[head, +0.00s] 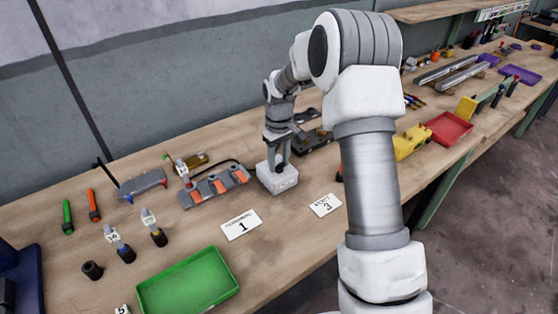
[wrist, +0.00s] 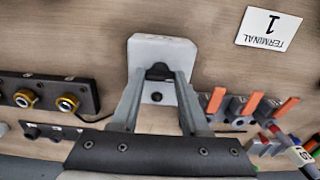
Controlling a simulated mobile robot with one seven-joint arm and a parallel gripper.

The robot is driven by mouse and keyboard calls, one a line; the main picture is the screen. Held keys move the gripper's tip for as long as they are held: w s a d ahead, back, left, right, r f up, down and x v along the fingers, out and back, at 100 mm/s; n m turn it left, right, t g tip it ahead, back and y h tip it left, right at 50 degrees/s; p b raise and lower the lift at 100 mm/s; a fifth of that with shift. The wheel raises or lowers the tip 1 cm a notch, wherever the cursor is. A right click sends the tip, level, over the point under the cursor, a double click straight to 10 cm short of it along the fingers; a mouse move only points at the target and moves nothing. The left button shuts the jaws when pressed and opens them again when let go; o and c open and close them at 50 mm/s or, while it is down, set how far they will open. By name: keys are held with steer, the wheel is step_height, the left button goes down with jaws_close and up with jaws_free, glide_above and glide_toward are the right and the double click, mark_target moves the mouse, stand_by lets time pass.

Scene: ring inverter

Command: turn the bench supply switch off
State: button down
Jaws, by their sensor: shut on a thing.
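The bench supply switch looks to be the small white box (head: 277,181) on the bench, with a dark knob on it. In the wrist view the white box (wrist: 180,50) is at top centre, and its black knob (wrist: 159,71) sits between my fingertips. My gripper (wrist: 160,78) is shut on this knob. In the head view my gripper (head: 281,160) reaches down onto the box from above and hides most of the knob. I cannot tell which way the knob is turned.
A terminal strip (head: 215,187) with orange levers lies close left of the box. A black module (wrist: 45,95) with gold round sockets is on its other side. Cards marked 1 (head: 241,225) and 3 (head: 325,205) lie in front. A green tray (head: 190,284) is nearer.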

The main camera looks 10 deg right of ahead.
mark_target(279, 164)
steer(key=shift+c, duration=2)
jaws_free()
steer(key=shift+r, duration=0.15)
step_height(279, 164, up, 17)
steer(key=shift+r+p, duration=0.15)
steer(key=shift+p, duration=0.3)
